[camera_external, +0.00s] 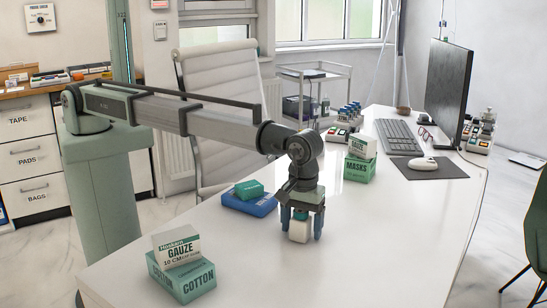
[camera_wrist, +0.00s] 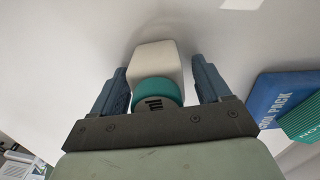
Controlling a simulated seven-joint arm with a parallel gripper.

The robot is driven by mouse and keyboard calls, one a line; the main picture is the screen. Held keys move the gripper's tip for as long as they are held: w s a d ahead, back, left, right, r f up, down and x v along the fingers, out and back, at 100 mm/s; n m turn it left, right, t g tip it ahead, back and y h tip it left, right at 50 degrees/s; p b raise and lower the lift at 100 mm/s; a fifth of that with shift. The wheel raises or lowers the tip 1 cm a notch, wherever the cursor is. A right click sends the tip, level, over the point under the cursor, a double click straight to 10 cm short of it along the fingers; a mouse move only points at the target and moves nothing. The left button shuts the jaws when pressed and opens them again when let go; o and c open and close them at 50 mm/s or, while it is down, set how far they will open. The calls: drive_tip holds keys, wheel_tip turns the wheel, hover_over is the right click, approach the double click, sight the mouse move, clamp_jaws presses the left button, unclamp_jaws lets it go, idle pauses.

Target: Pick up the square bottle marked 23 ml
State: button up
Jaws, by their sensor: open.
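A white square bottle (camera_external: 299,231) with a teal cap stands on the white table under my gripper. In the wrist view the bottle (camera_wrist: 156,60) shows its pale body and ribbed teal cap, between the two blue fingers. No 23 ml marking can be read on it in either view. My gripper (camera_external: 301,226) points down with its fingers on either side of the bottle. In the wrist view my gripper (camera_wrist: 160,85) is open, with a gap showing between each finger and the bottle.
A blue pack (camera_external: 249,200) with a green box (camera_external: 250,189) on it lies just left of my gripper. Gauze and cotton boxes (camera_external: 182,274) stand at the front left. A masks box (camera_external: 360,170), keyboard (camera_external: 396,136) and monitor (camera_external: 443,90) are farther back. The table's front right (camera_external: 400,240) is clear.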

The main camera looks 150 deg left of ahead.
drive_tip(key=c, duration=1)
drive_tip(key=shift+c, duration=0.2)
